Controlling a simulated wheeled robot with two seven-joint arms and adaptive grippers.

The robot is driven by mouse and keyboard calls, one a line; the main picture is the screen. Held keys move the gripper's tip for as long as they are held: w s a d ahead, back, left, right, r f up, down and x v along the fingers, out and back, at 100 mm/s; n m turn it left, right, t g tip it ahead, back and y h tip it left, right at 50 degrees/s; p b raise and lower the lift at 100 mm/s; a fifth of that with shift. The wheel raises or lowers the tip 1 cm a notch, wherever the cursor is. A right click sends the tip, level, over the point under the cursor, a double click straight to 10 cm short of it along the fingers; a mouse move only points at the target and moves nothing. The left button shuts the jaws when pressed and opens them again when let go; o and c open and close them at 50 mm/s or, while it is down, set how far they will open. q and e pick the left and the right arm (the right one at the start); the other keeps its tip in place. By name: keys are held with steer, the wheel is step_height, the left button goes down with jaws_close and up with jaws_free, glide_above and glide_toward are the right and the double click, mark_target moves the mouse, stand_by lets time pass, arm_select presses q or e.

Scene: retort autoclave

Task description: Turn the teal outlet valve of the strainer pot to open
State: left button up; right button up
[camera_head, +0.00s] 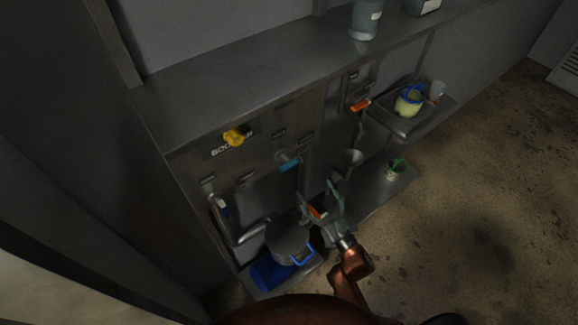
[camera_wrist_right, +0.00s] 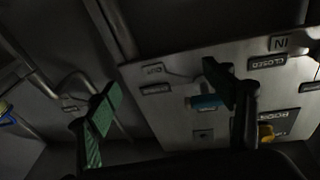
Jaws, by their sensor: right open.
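The teal valve handle (camera_head: 289,164) sticks out of the grey panel, lying roughly level. It also shows in the right wrist view (camera_wrist_right: 207,101), partly behind one finger. A grey pot (camera_head: 288,240) with a blue handle stands below it. My right gripper (camera_head: 321,197) is in front of the panel, below and right of the teal handle, and apart from it. My left gripper is not in view.
A yellow knob (camera_head: 236,137) is on the panel at upper left, and an orange handle (camera_head: 360,105) at upper right. A tray (camera_head: 405,128) holds a blue-rimmed bucket (camera_head: 408,100). A blue bin (camera_head: 268,272) sits beside the pot. The floor at right is clear.

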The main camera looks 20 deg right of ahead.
mark_target(293, 168)
steer(key=s+a+r+n+t+y, duration=0.1)
steer(key=s+a+r+n+y, duration=0.1)
steer(key=a+r+y, duration=0.45)
steer(key=w+r, duration=0.1)
steer(key=w, duration=0.1)
steer(key=w+r+h, duration=0.1)
steer(key=w+r, duration=0.1)
steer(key=w+r+h, duration=0.1)
steer(key=w, duration=0.2)
steer(key=shift+a+r+b, duration=0.2)
steer(key=shift+b, duration=0.15)
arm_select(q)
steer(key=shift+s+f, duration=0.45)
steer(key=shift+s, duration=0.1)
arm_select(e)
steer(key=shift+c, duration=0.2)
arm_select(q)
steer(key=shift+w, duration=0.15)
arm_select(e)
steer(key=shift+n, duration=0.3)
steer(key=c, duration=1.1)
